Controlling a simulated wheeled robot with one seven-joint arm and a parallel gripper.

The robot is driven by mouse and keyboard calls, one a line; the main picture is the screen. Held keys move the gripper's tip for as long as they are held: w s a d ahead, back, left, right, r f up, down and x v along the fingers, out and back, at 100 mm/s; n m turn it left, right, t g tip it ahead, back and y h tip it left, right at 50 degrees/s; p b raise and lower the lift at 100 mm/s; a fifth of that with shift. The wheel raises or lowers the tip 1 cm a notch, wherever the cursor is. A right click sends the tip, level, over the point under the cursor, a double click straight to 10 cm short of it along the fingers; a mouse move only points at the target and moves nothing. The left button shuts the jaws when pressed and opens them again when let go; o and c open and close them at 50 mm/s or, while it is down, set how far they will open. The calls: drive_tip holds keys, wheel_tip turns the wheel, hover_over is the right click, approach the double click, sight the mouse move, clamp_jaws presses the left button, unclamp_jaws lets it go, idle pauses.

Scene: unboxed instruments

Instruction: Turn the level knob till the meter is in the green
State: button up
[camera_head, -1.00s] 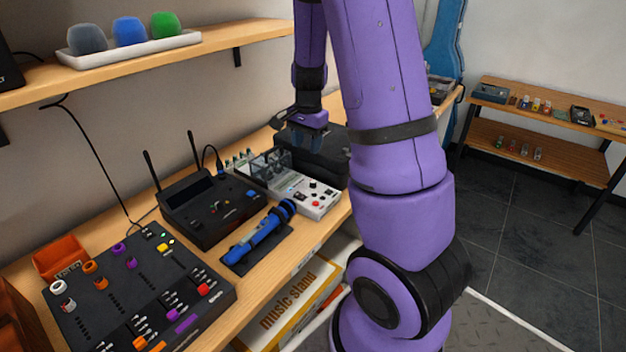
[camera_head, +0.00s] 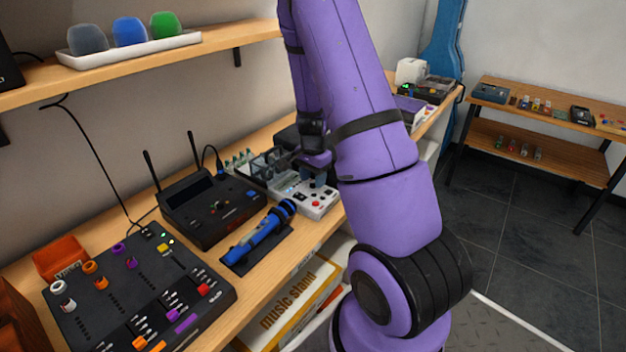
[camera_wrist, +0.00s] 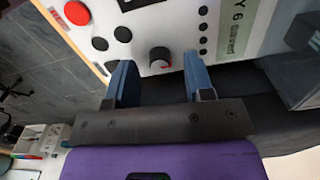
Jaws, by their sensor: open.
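The light grey instrument (camera_head: 318,207) lies on the bench in the head view, with a red button and dark knobs on its top. In the wrist view its panel (camera_wrist: 182,28) fills the top, and a dark knob with a red mark (camera_wrist: 160,57) shows just beyond and between my fingertips. My gripper (camera_wrist: 157,72) is open, one blue finger on each side of that knob; I cannot tell whether they touch it. My gripper also shows over the instrument in the head view (camera_head: 318,180). I cannot make out a meter needle or a green zone.
A black receiver with antennas (camera_head: 215,210) and a blue microphone (camera_head: 262,235) lie left of the instrument. A black mixer (camera_head: 140,290) is at the front left. A dark case (camera_head: 287,137) stands behind my gripper.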

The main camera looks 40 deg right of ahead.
drive_tip(key=shift+f, duration=0.45)
clamp_jaws()
drive_tip(key=m, duration=0.4)
drive_tip(key=shift+m, duration=2.3)
